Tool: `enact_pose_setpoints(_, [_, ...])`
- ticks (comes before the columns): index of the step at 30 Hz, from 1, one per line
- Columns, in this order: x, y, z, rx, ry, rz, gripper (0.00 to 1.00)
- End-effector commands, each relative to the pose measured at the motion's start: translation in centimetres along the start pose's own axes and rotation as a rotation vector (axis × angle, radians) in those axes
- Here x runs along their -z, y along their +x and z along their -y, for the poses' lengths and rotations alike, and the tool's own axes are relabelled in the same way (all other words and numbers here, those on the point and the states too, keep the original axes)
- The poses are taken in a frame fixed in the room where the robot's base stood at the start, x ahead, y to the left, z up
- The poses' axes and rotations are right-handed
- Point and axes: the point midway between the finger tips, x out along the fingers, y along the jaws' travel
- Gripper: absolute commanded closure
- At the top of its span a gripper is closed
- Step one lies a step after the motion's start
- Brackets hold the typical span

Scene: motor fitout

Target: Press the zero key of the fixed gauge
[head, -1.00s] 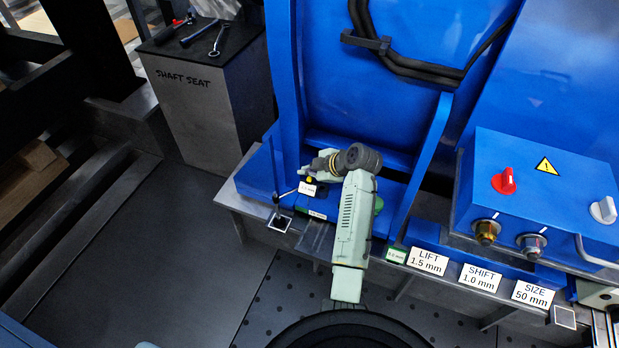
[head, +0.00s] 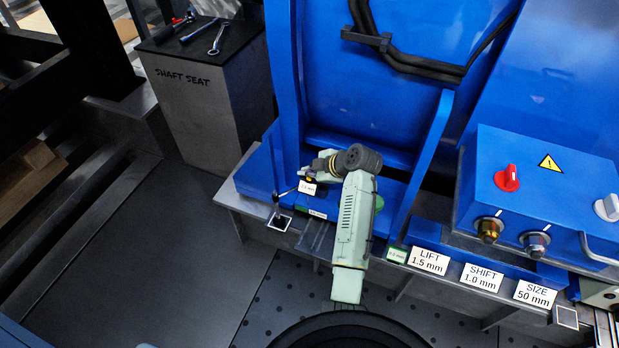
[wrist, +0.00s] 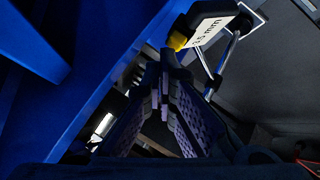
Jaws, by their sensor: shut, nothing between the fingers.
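The gauge shows in the head view as a small white readout (head: 307,188) marked in mm, with a small yellow key (head: 309,179) just above it, on the blue frame's front ledge. In the wrist view the readout (wrist: 212,32) and the yellow key (wrist: 177,41) are at the top, close beside the fingertips. My gripper (wrist: 166,60) is shut and empty, its fingers together and pointing toward the key's side. I cannot tell whether the tips touch the key. In the head view my wrist partly hides the fingers.
A grey SHAFT SEAT stand (head: 205,110) with tools is at left. Blue uprights flank my arm.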

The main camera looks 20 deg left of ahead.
Motion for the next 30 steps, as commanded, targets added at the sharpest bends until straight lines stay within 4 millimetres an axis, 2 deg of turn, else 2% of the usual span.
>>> enact_pose_setpoints(30, [-0.47,0.6,0.44,0.0,0.001,0.0,1.0])
